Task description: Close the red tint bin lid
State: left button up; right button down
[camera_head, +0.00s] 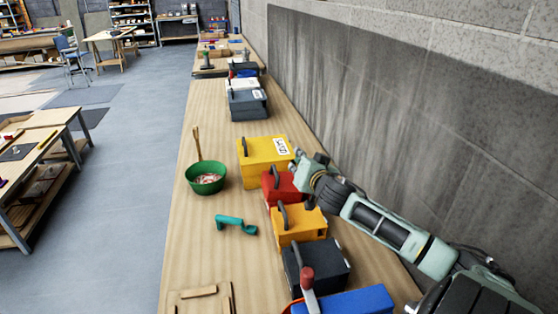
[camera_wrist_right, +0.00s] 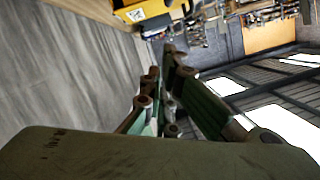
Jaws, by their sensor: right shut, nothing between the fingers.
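The red tint bin (camera_head: 284,190) stands on the long wooden bench in the head view, between two yellow bins. A dark handle shows on its left side. My right gripper (camera_head: 299,160) is shut and empty. It appears over the red bin's right rear part and partly hides it. I cannot tell whether they touch or how far the lid stands open. In the right wrist view the gripper's fingers (camera_wrist_right: 168,75) are together, and the red bin cannot be made out. My left gripper is not in view.
A larger yellow bin (camera_head: 262,174) stands behind the red one, and a smaller yellow bin (camera_head: 298,236) in front. A dark bin (camera_head: 316,268) is nearer. A green bowl (camera_head: 206,178) and a teal tool (camera_head: 237,224) lie left. The wall (camera_head: 440,130) closes the right side.

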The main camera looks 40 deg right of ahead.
jog(key=shift+w+d+f+p, duration=0.3)
jog(key=shift+w+f+p, duration=0.25)
jog(key=shift+w+f, duration=0.6)
jog(key=shift+w+d+f+p, duration=0.25)
jog(key=shift+w+f+p, duration=0.35)
jog(key=shift+w, duration=0.95)
jog(key=shift+w+d+f+p, duration=0.3)
jog(key=shift+w+f+p, duration=0.15)
jog(key=shift+w+f, duration=0.7)
jog(key=shift+w+r, duration=0.2)
